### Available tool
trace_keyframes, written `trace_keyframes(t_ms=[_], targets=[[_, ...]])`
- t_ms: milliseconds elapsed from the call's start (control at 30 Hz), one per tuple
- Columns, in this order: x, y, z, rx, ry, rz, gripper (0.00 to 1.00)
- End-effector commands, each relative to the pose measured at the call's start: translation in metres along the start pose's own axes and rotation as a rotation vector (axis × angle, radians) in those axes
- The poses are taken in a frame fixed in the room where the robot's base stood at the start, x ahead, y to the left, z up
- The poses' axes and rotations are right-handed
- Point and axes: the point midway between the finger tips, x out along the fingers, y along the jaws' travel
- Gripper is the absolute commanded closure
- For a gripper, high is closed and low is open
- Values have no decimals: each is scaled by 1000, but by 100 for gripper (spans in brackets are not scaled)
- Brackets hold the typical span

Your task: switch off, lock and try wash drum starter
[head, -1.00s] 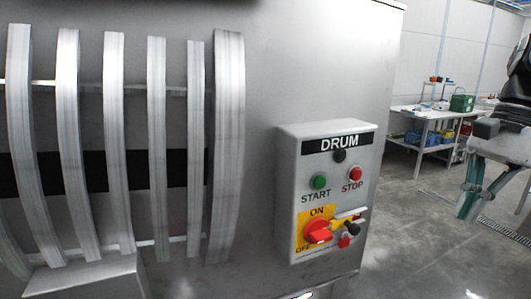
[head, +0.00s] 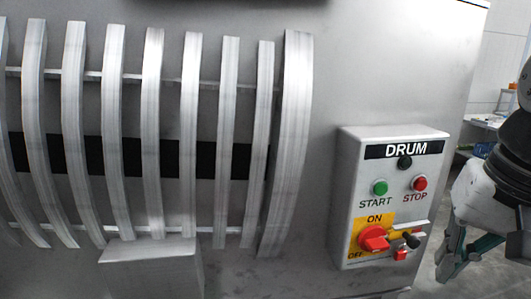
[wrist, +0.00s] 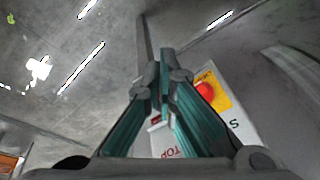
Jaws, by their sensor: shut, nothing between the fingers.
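The grey DRUM starter box (head: 345,190) is fixed to the machine wall at right in the head view. My gripper (head: 442,277) is shut and empty, right of the box. In the wrist view, its fingers (wrist: 160,58) partly cover the box.
The steel drum machine with curved slats (head: 190,140) fills the left and middle. A metal block (head: 150,265) juts out below the slats. Open floor and a bench (head: 480,122) lie behind my arm at right.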

Motion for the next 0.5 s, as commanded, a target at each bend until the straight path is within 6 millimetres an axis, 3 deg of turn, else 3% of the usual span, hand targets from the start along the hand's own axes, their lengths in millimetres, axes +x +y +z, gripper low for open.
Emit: trace_keyframes(t_ms=[33, 200, 500], targets=[[4, -11, 14, -109, 43, -8, 100], [16, -32, 43, -387, 165, -19, 100], [22, -40, 55, -521, 228, -21, 100]])
